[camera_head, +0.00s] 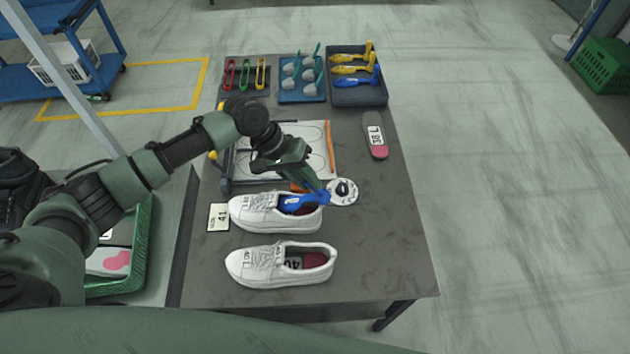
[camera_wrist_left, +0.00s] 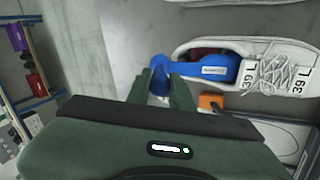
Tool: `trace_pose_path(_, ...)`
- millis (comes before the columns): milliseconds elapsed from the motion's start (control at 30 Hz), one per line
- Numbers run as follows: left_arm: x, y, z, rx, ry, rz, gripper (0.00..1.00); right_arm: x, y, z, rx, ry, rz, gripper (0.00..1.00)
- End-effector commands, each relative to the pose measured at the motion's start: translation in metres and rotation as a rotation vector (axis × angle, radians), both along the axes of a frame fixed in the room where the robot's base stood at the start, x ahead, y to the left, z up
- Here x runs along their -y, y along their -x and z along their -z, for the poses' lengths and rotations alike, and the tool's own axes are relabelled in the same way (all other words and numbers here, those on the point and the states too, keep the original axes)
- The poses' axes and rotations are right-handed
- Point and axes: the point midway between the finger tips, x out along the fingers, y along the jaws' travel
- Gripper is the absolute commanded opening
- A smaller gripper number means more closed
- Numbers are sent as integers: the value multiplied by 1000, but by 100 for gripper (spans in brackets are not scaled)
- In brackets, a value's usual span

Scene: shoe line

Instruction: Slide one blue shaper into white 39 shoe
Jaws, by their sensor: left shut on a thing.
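The white 39 shoe (camera_head: 255,213) is the farther of two white shoes on the grey table; its "39 L" label shows in the left wrist view (camera_wrist_left: 283,78). A blue shaper (camera_head: 298,203) lies in the opening of this shoe, its front part inside and its handle end at the heel. In the left wrist view, the blue shaper (camera_wrist_left: 212,68) runs from my fingers into the shoe. My left gripper (camera_head: 318,192) is shut on the handle end of the blue shaper, above the heel; it also shows in the left wrist view (camera_wrist_left: 166,88). My right gripper is not in view.
A second white shoe (camera_head: 258,270) stands nearer, with an insole inside. A "41" card (camera_head: 218,217), a round disc (camera_head: 342,191) and an orange piece (camera_wrist_left: 211,102) lie close by. A dark tray (camera_head: 372,97) of yellow and blue shapers stands at the back right. The table's right side is mostly clear.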

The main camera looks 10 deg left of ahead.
Motion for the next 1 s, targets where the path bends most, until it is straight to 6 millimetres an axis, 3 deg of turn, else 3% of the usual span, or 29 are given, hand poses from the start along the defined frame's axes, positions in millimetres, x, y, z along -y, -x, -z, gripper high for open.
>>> trace_pose_path(367, -26, 3, 11, 0, -12, -1, 0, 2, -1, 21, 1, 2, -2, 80)
trace_pose_path(733, -23, 4, 30, -20, -148, 3, 0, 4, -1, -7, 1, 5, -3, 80)
trace_pose_path(1000, -18, 3, 49, -33, -259, 2, 0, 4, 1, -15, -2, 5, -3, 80)
